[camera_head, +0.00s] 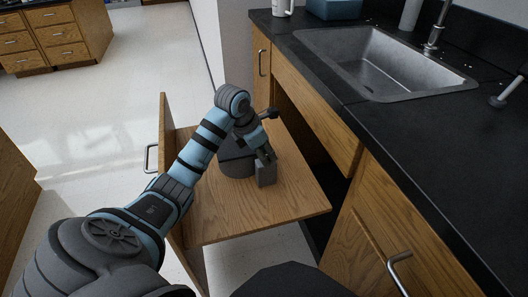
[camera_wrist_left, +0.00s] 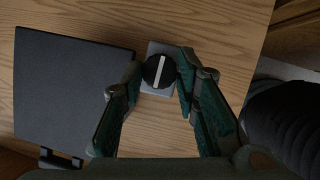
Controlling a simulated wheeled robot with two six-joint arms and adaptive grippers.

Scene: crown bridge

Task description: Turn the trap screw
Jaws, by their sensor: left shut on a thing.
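A black round knob with a white line across its top, which I take for the trap screw (camera_wrist_left: 159,71), sits on a small grey block (camera_wrist_left: 158,48) in the left wrist view. The block (camera_head: 266,175) also shows in the head view, standing on the pulled-out wooden board. My left gripper (camera_wrist_left: 158,73) is over the block, its two green-padded fingers on either side of the knob and shut on it. In the head view the left gripper (camera_head: 264,152) points down at the block and hides the knob. My right gripper is in neither view.
A dark box-like object (camera_wrist_left: 65,90) stands on the wooden board (camera_head: 300,200), left of the block. The cabinet below the black counter (camera_head: 400,130) is open behind the board. A metal sink (camera_head: 385,65) is set in the counter. Pale floor (camera_head: 110,100) lies to the left.

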